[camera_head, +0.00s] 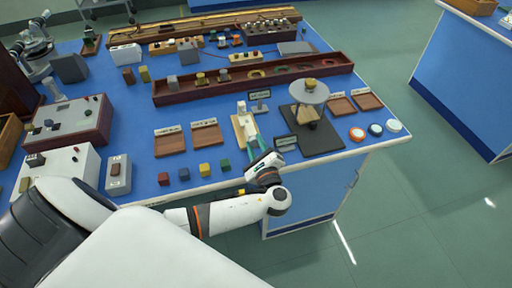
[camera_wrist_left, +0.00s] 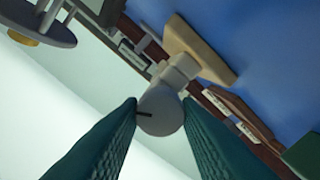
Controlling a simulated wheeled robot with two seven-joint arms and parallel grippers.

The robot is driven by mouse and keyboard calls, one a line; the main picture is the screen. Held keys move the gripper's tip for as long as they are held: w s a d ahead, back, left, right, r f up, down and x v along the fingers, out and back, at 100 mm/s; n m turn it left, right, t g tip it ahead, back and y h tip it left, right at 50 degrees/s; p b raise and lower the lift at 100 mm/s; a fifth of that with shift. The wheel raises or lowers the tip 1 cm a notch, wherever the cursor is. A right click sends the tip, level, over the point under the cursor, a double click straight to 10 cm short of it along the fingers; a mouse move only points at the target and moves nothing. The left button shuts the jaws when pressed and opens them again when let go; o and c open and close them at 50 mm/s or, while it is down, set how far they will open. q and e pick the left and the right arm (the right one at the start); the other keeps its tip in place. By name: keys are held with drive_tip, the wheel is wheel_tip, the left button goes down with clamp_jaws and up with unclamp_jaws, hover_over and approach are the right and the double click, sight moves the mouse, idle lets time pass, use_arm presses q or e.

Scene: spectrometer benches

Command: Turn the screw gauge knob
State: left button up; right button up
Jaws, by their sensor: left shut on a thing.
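The screw gauge knob (camera_wrist_left: 160,110) is a pale grey round knob with a dark line on its face. It sits on a light gauge body in a beige wooden stand (camera_head: 239,130) near the front of the blue bench. In the left wrist view, the two green fingers of my left gripper (camera_wrist_left: 160,118) stand on either side of the knob and are shut on it. In the head view, my left gripper (camera_head: 256,150) reaches over the bench's front edge to the gauge, and its fingers partly hide the knob. My right gripper is not in view.
A dark board with a round-topped device (camera_head: 308,92) stands just right of the gauge. A small dark display (camera_head: 260,95) is behind it. Wooden trays (camera_head: 207,138) lie to the left, with small coloured cubes (camera_head: 204,169) along the front. Coloured discs (camera_head: 375,129) lie at right.

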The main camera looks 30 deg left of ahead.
use_arm(q)
drive_tip(key=n+b, duration=0.1)
drive_tip(key=n, duration=0.1)
drive_tip(key=n+b, duration=0.2)
drive_tip(key=shift+f+n, duration=0.35)
drive_tip(key=shift+n, duration=0.05)
drive_tip(key=n+b, duration=0.4)
drive_tip(key=shift+r+n+b, duration=0.1)
drive_tip(key=shift+n+b, duration=1.5)
drive_tip(key=o, duration=1)
drive_tip(key=shift+r, duration=0.15)
drive_tip(key=shift+c, duration=0.2)
drive_tip(key=shift+s, duration=0.1)
